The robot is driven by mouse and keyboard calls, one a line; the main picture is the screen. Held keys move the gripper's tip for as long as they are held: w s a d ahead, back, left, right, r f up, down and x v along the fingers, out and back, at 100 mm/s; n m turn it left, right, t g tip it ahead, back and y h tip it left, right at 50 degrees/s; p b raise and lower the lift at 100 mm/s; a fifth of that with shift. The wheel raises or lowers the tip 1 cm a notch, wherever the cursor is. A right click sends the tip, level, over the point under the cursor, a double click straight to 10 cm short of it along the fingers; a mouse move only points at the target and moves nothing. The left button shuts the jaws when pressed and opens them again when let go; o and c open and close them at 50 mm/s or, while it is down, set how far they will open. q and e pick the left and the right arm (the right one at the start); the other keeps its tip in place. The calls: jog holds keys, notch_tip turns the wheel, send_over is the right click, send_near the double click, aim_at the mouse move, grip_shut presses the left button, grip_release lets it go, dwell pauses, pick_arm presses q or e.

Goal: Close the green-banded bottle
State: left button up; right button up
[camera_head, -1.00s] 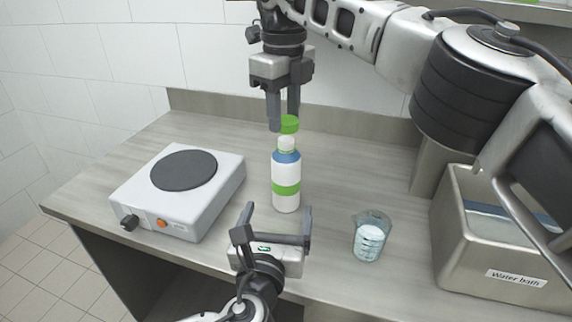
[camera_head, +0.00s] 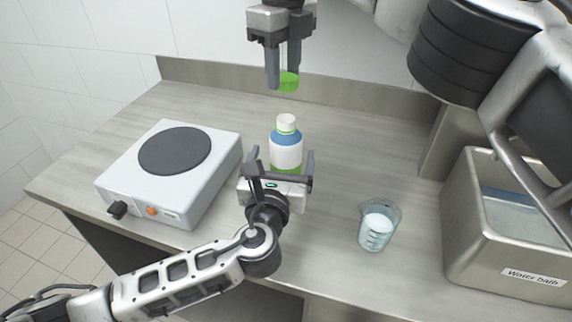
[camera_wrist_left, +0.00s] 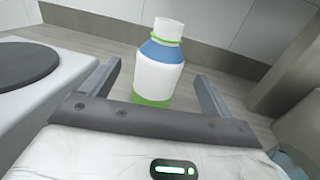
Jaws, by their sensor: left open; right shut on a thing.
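The green-banded bottle (camera_head: 286,150) stands upright on the bench, white with a blue shoulder and an uncapped white neck. It also shows in the left wrist view (camera_wrist_left: 159,70), between and beyond my left fingers. My left gripper (camera_head: 282,164) is open, low at the bottle's near side; its fingers point toward the bottle's lower part. Whether they touch it I cannot tell. My right gripper (camera_head: 284,78) is shut on the green cap (camera_head: 289,82) and holds it above and behind the bottle, apart from the neck.
A hot plate (camera_head: 172,172) stands left of the bottle. A glass beaker (camera_head: 378,226) with pale contents stands to the right. The steel water bath (camera_head: 500,262) is at the far right. The bench's back edge has a raised rim (camera_head: 330,88).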

pick_arm(q)
jog(key=w, duration=0.5)
jog(key=w+d, duration=0.1)
jog(key=w, duration=0.1)
jog(key=shift+w+d, duration=0.1)
jog(key=shift+w, duration=0.25)
jog(key=c, duration=1.5)
pick_arm(e)
jog(key=shift+f, duration=0.1)
pick_arm(q)
jog(key=shift+o, duration=0.2)
pick_arm(e)
send_over(283, 117)
jog(key=shift+f, duration=2.4)
jog(key=shift+f, duration=0.9)
jog(key=shift+f, duration=0.6)
